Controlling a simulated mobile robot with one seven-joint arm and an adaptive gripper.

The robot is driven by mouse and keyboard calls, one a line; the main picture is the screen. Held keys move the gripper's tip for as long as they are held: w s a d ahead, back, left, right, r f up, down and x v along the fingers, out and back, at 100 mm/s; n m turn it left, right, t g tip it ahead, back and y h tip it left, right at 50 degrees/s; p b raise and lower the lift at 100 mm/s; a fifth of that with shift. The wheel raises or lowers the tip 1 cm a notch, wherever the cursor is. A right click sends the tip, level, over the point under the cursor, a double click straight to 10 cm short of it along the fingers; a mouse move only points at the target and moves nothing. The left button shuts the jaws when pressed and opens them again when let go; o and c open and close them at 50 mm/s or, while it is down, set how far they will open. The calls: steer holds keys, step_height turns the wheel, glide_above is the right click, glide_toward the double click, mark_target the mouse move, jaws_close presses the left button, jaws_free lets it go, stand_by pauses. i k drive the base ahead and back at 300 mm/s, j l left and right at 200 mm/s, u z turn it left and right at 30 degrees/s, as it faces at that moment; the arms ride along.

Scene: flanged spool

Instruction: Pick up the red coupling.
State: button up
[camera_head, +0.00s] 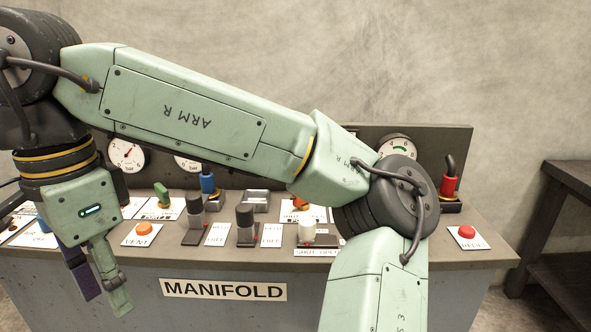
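The red coupling (451,188) is at the right end of the console, on a dark base. A dark curved hose or handle rises from its top. My gripper (105,302) hangs at the far left, in front of the console's left part and pointing down. Its two fingers, one dark and one green, show a gap between them, and I see nothing held there. The gripper is far to the left of the red coupling, and my arm spans the view between them.
A blue coupling (208,184) stands mid-left on the console (480,252). Black-knobbed levers (245,218), an orange button (144,228) and a red button (466,232) line the front. Gauges (127,153) sit on the back panel. A dark table (560,188) stands at right. My arm hides the console's middle.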

mark_target(446, 193)
steer(key=i+l+z, duration=0.2)
steer(key=i+l, duration=0.6)
steer(key=l, duration=0.3)
steer(key=i+l+z, duration=0.2)
steer(key=i+l, duration=0.65)
steer(key=l, duration=0.1)
